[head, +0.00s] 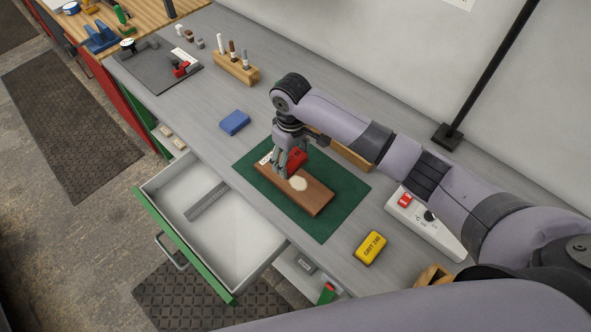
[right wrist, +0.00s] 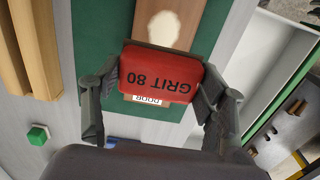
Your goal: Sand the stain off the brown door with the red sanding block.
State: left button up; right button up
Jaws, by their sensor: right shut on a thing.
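My right gripper (head: 287,172) is shut on the red sanding block (head: 297,159). In the right wrist view the block (right wrist: 160,74) reads "GRIT 80" and sits between the two fingers. The brown door (head: 312,202) is a small board lying on the green mat (head: 345,186). A pale round stain (head: 298,183) is on its upper face, beside the block; it also shows in the right wrist view (right wrist: 172,30). The block is over the door's end with the "DOOR" label; I cannot tell whether it touches the door. My left gripper is not in view.
A yellow "GRIT 240" block (head: 370,248) lies right of the mat, a blue block (head: 235,122) left of it. An open drawer (head: 215,225) juts out in front. A white power strip-like box (head: 424,222) and a wooden marker holder (head: 236,68) stand on the bench.

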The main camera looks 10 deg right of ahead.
aim_at(292, 179)
jog(key=shift+f+b, duration=1.05)
jog(key=shift+f, duration=2)
jog(key=shift+f, duration=0.4)
